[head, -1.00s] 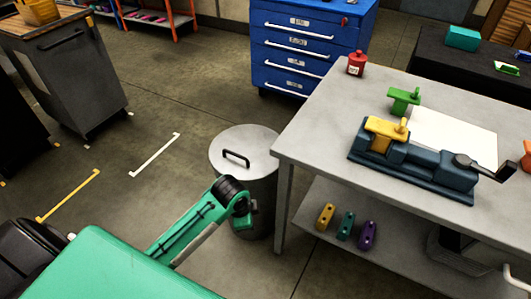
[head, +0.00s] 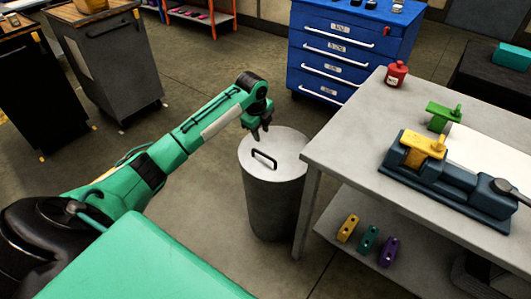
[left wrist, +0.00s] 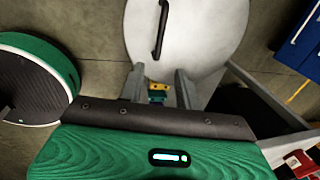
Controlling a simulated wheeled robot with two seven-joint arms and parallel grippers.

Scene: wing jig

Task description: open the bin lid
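The grey round bin (head: 272,205) stands on the floor left of the workbench. Its lid (head: 287,148) lies flat and closed on top, with a dark bar handle (head: 264,159). My left gripper (head: 260,133) points down over the lid's far left part, beyond the handle in the head view. In the left wrist view the lid (left wrist: 205,45) and handle (left wrist: 161,30) lie ahead of the two spread fingers (left wrist: 160,88), with nothing held between them. The handle is apart from the fingers. My right gripper is not in view.
The workbench (head: 345,135) stands close on the bin's right, with a red can (head: 396,73) and a blue fixture (head: 450,180) on it. A blue drawer cabinet (head: 340,50) is behind. The floor left of the bin is clear.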

